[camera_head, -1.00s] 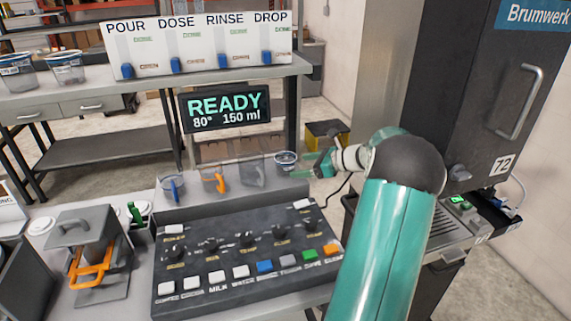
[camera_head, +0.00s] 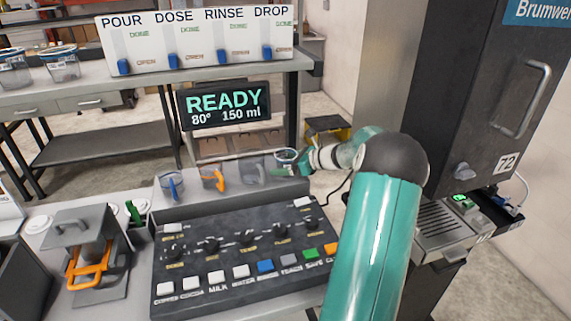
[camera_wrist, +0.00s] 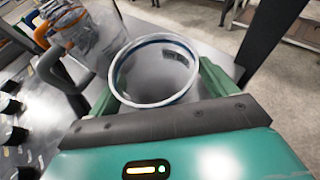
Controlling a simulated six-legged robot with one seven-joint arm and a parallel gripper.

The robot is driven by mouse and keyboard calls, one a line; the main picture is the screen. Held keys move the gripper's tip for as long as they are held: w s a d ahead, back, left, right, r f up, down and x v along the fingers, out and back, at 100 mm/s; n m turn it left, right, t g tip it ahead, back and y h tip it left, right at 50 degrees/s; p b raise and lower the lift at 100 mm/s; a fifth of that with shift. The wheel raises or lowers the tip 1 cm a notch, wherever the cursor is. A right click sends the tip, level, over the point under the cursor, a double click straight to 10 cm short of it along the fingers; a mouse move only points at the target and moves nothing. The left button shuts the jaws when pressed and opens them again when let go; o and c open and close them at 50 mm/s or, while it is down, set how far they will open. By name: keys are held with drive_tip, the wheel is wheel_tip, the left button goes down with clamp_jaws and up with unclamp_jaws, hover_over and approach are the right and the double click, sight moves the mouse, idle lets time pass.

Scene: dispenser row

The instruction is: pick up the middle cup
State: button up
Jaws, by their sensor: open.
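A row of clear cups stands along the back of the control console. From the left there is one with a blue handle (camera_head: 171,186), one with an orange handle (camera_head: 212,179) and one greyish cup (camera_head: 252,172). A round cup with a blue-lined rim (camera_head: 285,155) is at the right end. My gripper (camera_head: 291,168) is at this right-end cup. In the wrist view the round cup (camera_wrist: 155,72) sits between my open green fingers, and its lower part is hidden. The orange-handled cup (camera_wrist: 45,32) is to its left. I cannot tell which cup is the middle one.
The console (camera_head: 240,255) with buttons and knobs lies in front of the cups. A READY display (camera_head: 225,104) stands behind them. A dark machine (camera_head: 470,90) is on the right. A grey press-like device (camera_head: 88,250) is on the left.

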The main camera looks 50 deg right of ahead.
drive_tip(key=shift+s+r, duration=0.1)
drive_tip(key=shift+s, duration=0.1)
drive_tip(key=shift+c, duration=1.1)
drive_tip(key=c, duration=0.8)
